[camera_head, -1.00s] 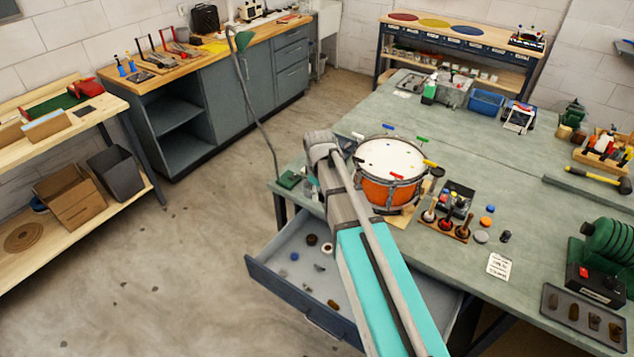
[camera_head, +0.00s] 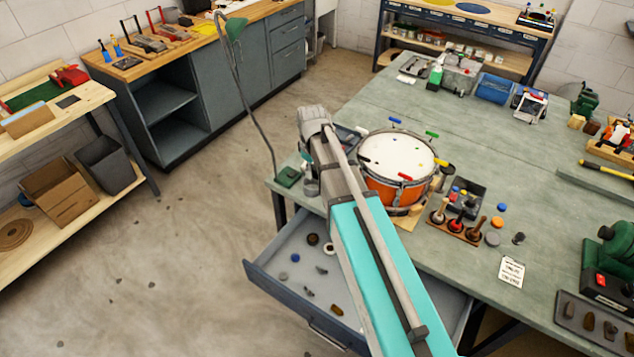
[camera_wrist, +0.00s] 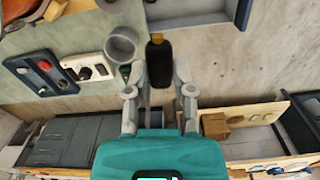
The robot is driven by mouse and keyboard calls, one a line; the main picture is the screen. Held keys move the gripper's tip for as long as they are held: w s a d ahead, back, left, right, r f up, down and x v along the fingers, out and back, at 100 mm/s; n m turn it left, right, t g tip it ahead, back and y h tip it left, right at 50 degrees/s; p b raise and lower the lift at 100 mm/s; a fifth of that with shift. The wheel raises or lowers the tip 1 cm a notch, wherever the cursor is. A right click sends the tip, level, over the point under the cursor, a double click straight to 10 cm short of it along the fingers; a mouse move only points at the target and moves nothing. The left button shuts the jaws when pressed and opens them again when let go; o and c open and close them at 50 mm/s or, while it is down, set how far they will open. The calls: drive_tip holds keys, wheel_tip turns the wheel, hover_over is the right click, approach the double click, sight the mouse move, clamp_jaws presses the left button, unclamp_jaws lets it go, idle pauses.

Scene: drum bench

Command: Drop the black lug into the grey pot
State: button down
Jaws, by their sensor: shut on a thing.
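My gripper (camera_wrist: 159,68) is shut on the black lug (camera_wrist: 158,62), a dark elongated piece with a tan band at its upper end, held between the fingertips. The grey pot (camera_wrist: 122,44), a small round open cup, is just left of the lug in the wrist view, apart from it in the picture. In the head view the grey pot (camera_head: 311,187) stands at the table edge, left of the drum and partly behind my arm. My gripper is mostly hidden behind my arm there.
The orange drum (camera_head: 392,166) stands on the green-grey table (camera_head: 480,150) right of my arm. A green lamp base (camera_head: 288,177) sits at the table corner, with its thin stem rising. An open drawer (camera_head: 285,285) with small parts juts out below.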

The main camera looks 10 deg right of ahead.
drive_tip(key=shift+w, duration=0.1)
drive_tip(key=shift+w+d, duration=0.2)
drive_tip(key=w+d+f+n+b, duration=0.1)
drive_tip(key=w+f+b, duration=0.2)
drive_tip(key=w, duration=0.3)
drive_tip(key=w+d+f+b, duration=0.2)
drive_tip(key=w+b, duration=0.1)
drive_tip(key=w, duration=0.3)
drive_tip(key=shift+w+f+n, duration=0.3)
drive_tip(key=shift+f+n, duration=0.1)
drive_tip(key=shift+f, duration=0.1)
wheel_tip(320, 180, down, 6)
drive_tip(key=b, duration=0.6)
idle(0.4)
